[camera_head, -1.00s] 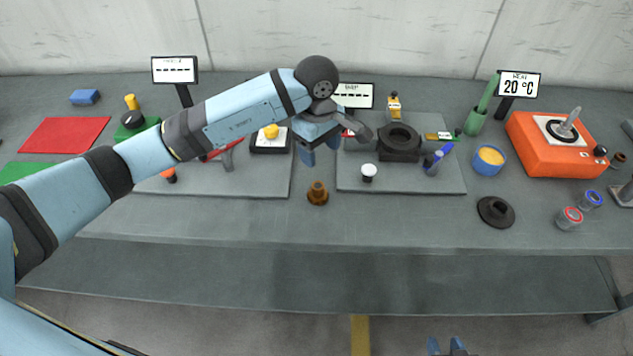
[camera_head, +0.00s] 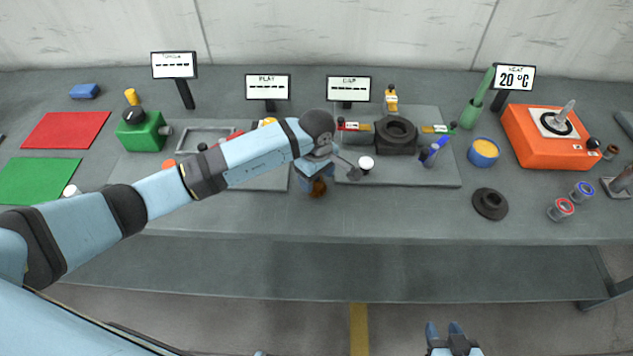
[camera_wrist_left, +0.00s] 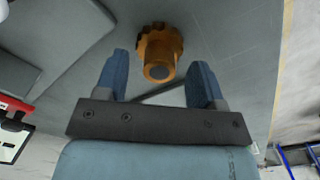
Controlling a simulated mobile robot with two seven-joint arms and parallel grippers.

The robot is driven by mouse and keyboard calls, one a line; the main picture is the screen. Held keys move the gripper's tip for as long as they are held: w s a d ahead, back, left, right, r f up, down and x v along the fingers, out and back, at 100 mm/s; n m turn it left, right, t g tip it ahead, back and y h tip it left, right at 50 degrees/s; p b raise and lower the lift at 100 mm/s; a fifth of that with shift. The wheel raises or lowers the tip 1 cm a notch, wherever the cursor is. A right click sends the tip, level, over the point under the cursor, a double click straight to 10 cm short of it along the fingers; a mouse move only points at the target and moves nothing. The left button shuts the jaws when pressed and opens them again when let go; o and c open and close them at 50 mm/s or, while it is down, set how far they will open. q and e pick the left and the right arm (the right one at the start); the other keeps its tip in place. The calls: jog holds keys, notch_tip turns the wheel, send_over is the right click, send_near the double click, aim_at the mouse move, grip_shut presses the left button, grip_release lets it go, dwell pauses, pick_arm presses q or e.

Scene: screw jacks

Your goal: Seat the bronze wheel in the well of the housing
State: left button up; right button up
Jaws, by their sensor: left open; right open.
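The bronze wheel (camera_head: 318,189) stands on the bench in front of the gap between the two grey plates, partly hidden by my left gripper in the head view. In the left wrist view the wheel (camera_wrist_left: 159,52) shows a toothed flange and a round hub facing the camera. My left gripper (camera_head: 312,180) is open; its blue fingers (camera_wrist_left: 160,82) lie on either side of the view just short of the wheel, not touching it. The dark housing (camera_head: 396,135) with its round well sits on the right plate. My right gripper (camera_head: 445,332) is open and empty, low in front of the bench.
A white-topped knob (camera_head: 366,163) and a blue-purple item (camera_head: 433,152) stand near the housing. A black flanged disc (camera_head: 490,203) lies to the right, by a blue pot (camera_head: 484,152) and an orange heater (camera_head: 550,138). The bench front edge around the wheel is clear.

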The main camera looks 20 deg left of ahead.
pick_arm(q)
jog(key=shift+f, duration=0.7)
grip_shut()
jog(key=shift+w+r, duration=0.1)
